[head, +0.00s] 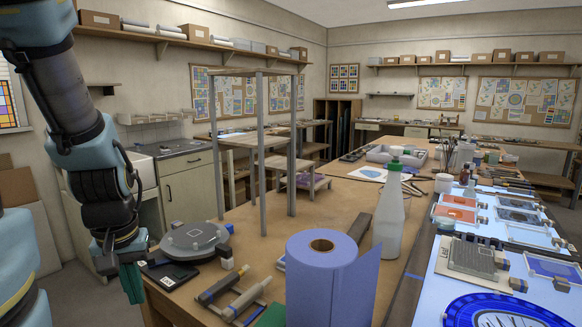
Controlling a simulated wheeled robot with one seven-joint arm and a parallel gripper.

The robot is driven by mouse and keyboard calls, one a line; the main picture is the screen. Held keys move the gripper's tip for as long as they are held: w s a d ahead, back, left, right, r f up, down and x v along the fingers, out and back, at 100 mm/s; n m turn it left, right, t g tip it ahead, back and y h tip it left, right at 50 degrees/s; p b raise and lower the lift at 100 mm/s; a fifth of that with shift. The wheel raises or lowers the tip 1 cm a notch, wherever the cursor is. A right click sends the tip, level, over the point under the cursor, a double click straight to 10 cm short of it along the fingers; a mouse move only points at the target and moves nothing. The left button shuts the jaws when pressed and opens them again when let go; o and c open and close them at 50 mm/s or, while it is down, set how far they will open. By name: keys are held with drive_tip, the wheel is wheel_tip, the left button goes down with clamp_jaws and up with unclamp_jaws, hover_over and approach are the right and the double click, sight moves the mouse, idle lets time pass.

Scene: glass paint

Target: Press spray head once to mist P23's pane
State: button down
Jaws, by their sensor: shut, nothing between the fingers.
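A translucent white bottle (388,225) with a green cap (395,164) stands upright on the wooden worktable, right of centre; whether this cap is the spray head I cannot tell. Glass panes lie on the lit panel at the right: an orange-red one (455,215), a greyish one (518,215) and a blue one (551,267). No P23 label is readable. My gripper (132,284) hangs pointing down at the left, by the table's left edge, shut and empty. It is far from the bottle and the panes and touches neither.
A blue paper roll (333,282) stands at the front of the table, left of the bottle. A grey round turntable (195,240) sits right of my gripper. A tall metal frame (256,150) rises behind it. Tubes (245,298) lie at the front edge.

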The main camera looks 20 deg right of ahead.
drive_tip(key=w+d+r+n+t+h, duration=0.1)
drive_tip(key=w+d+r+n, duration=0.35)
drive_tip(key=w+d, duration=0.4)
drive_tip(key=w+d+r+n+t, duration=0.1)
drive_tip(key=w+d+r+n, duration=0.2)
drive_tip(key=w+d+r, duration=0.35)
drive_tip(key=w+d+r+n+t+h+b, duration=0.15)
drive_tip(key=d+r, duration=0.25)
drive_tip(key=d, duration=0.6)
drive_tip(key=w+d+r+n+h+p, duration=0.1)
drive_tip(key=w+d+r+n, duration=0.15)
drive_tip(key=d, duration=0.65)
wheel_tip(320, 180, up, 16)
drive_tip(key=n+h+b, duration=0.1)
drive_tip(key=n+h, duration=0.3)
drive_tip(key=n, duration=0.2)
hover_over(395, 148)
drive_tip(key=shift+t+y, duration=0.25)
drive_tip(key=shift+f, duration=0.2)
wheel_tip(395, 148, down, 8)
drive_tip(key=b, duration=0.8)
drive_tip(key=shift+f, duration=0.25)
